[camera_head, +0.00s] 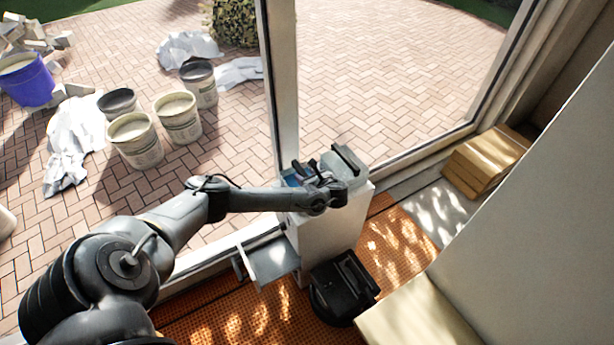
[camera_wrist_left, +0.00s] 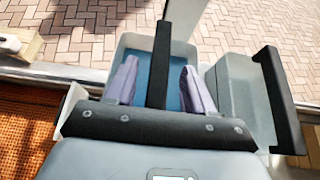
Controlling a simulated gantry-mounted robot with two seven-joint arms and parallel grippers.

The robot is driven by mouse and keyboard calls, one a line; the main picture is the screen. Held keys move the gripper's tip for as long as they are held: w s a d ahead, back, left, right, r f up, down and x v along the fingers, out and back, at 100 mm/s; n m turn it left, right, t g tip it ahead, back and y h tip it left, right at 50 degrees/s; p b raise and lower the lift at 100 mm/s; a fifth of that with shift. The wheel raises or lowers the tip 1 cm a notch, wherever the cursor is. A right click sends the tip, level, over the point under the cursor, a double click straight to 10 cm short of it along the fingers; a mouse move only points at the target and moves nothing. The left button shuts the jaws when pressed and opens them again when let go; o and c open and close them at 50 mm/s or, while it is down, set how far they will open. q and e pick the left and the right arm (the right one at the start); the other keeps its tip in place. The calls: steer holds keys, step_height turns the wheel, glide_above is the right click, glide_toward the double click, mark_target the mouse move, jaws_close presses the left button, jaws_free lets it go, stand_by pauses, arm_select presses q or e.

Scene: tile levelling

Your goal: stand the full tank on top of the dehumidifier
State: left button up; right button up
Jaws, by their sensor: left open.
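The tank (camera_wrist_left: 190,48) is a pale open box with blue water inside and a black bar handle (camera_wrist_left: 160,60) across it. In the head view the tank (camera_head: 291,179) shows beside the top of the white dehumidifier (camera_head: 328,231), partly behind my left gripper (camera_head: 318,176). My left gripper also shows in the left wrist view (camera_wrist_left: 160,80). Its two fingers are apart, one on each side of the handle, and the handle is not gripped. I cannot tell what the tank rests on. My right gripper is not in view.
A grey box part (camera_wrist_left: 238,90) with its own black bar stands right beside the tank. A grey panel (camera_head: 271,259) juts from the dehumidifier's left side. A black object (camera_head: 342,288) lies on the orange mat (camera_head: 395,240). A window frame (camera_head: 281,75) stands behind.

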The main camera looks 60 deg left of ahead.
arm_select(q)
steer(key=p+v, duration=0.2)
steer(key=v, duration=0.9)
steer(key=s+d+f+n+t+h, duration=0.1)
steer(key=s+d+f+h, duration=0.15)
steer(key=d, duration=0.55)
steer(key=s+d+f+n+h, duration=0.2)
steer(key=s+d+h, duration=0.15)
steer(key=d, duration=0.45)
steer(key=s+d+f+n+t+h, duration=0.15)
steer(key=s+d, duration=0.25)
steer(key=d, duration=0.5)
steer(key=s+d+r+n+h, duration=0.1)
steer(key=s+d+n+h, duration=0.2)
steer(key=s+d+n, duration=0.15)
steer(key=s+a+r+n+t+h, duration=0.1)
steer(key=s+r+n+h, duration=0.1)
steer(key=s+r+n, duration=0.4)
steer(key=shift+s+a+n, duration=0.4)
steer(key=shift+s+n, duration=0.1)
steer(key=shift+s, duration=0.15)
